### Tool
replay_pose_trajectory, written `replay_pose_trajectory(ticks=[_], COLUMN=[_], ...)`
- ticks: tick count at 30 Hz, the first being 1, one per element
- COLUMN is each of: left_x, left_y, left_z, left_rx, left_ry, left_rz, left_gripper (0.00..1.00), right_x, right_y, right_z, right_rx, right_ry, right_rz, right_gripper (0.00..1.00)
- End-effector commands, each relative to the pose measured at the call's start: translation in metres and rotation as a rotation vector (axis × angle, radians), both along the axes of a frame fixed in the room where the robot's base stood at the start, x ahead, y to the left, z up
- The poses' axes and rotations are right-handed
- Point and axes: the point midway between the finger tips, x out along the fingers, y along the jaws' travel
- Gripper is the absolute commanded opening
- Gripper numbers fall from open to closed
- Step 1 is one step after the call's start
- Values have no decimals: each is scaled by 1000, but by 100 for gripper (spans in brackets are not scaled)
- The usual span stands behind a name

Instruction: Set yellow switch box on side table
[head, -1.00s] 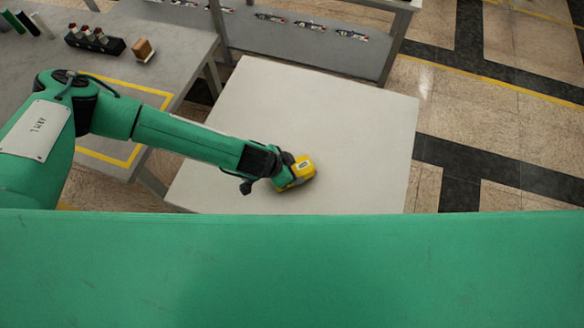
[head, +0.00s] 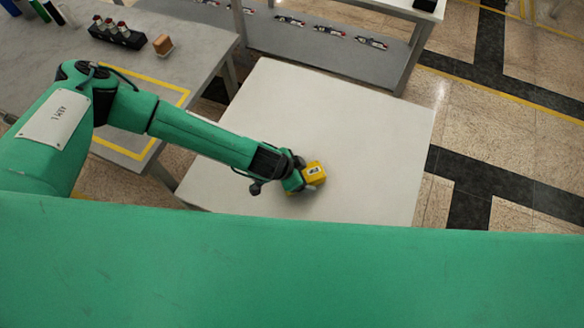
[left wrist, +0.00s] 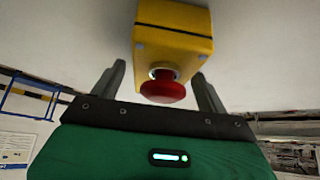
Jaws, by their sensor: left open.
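The yellow switch box (head: 314,173) is on the white side table (head: 350,115), near the middle of its front part. In the left wrist view the yellow switch box (left wrist: 174,35) shows its red mushroom button facing my gripper. My left gripper (head: 299,178) is right beside the box, at its left in the head view. In the left wrist view my left gripper (left wrist: 163,85) is open, with one finger on each side of the red button and a gap to both. My right gripper is not in view.
A grey workbench (head: 180,55) with a yellow taped outline stands at the left. It carries a black holder (head: 116,36) with red-topped parts and a brown block (head: 163,44). A grey shelf (head: 330,50) with several small tools is behind. The table's right side is clear.

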Motion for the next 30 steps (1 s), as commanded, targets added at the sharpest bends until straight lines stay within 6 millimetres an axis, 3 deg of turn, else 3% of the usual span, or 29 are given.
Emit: replay_pose_trajectory(ticks=[18,30], left_x=[-25,-29], left_y=[52,57], left_z=[88,98], left_rx=[-1,-1], left_ry=[-2,0], left_rz=[1,0], left_gripper=[76,76], right_x=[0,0], right_y=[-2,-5], right_z=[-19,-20], right_rx=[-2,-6], right_ry=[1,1], right_rz=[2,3], right_gripper=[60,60])
